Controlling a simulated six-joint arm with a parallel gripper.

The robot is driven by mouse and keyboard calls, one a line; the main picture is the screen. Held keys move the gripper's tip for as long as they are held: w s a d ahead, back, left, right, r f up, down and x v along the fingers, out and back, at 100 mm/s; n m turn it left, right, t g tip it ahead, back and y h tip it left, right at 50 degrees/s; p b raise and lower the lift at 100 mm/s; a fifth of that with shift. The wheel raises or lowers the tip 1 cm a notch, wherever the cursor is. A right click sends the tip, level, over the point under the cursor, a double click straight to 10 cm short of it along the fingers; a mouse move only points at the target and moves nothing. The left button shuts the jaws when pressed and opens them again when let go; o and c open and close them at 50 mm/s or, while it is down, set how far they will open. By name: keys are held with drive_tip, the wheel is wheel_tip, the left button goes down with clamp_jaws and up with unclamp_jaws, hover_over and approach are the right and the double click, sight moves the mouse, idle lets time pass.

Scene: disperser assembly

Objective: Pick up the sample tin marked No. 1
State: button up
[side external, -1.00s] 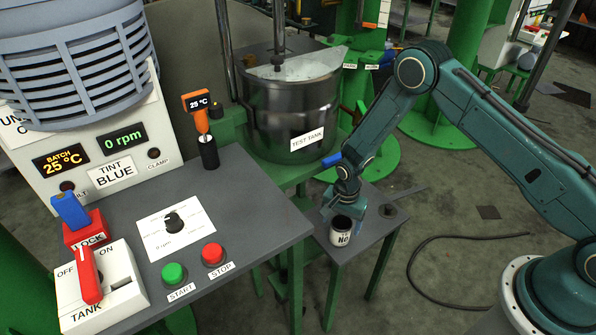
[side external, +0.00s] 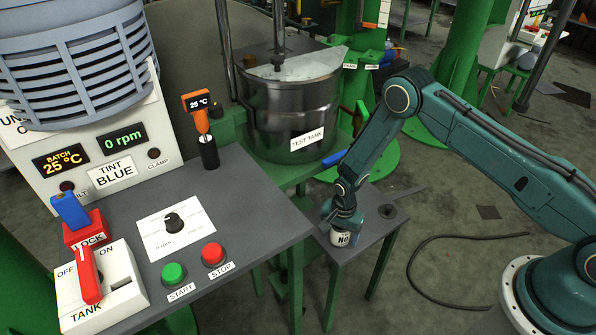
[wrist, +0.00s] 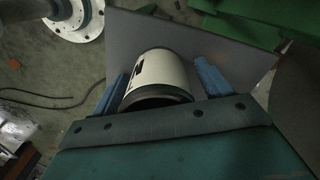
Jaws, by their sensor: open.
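The sample tin (side external: 340,238) is white with a dark rim and stands on the small grey side table (side external: 362,249). Black lettering starting "N" shows on its side; the number cannot be read. My gripper (side external: 345,222) is right over the tin, pointing down, with its body hiding the tin's top in the side view. In the wrist view, the tin (wrist: 162,72) sits between the two blue fingers of my gripper (wrist: 165,82). The fingers are open, one on each side of it, with a small gap visible at the right finger.
The grey control bench (side external: 240,205) with START and STOP buttons stands left of the side table. The steel test tank (side external: 290,110) rises behind. A dark round spot (side external: 388,211) marks the side table's right part. A black cable (side external: 450,240) lies on the floor at right.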

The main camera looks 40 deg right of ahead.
idle(0.5)
drive_tip(key=c, duration=1.1)
drive_tip(key=shift+o, duration=0.2)
drive_tip(key=shift+r, duration=0.1)
wheel_tip(320, 180, up, 20)
idle(0.7)
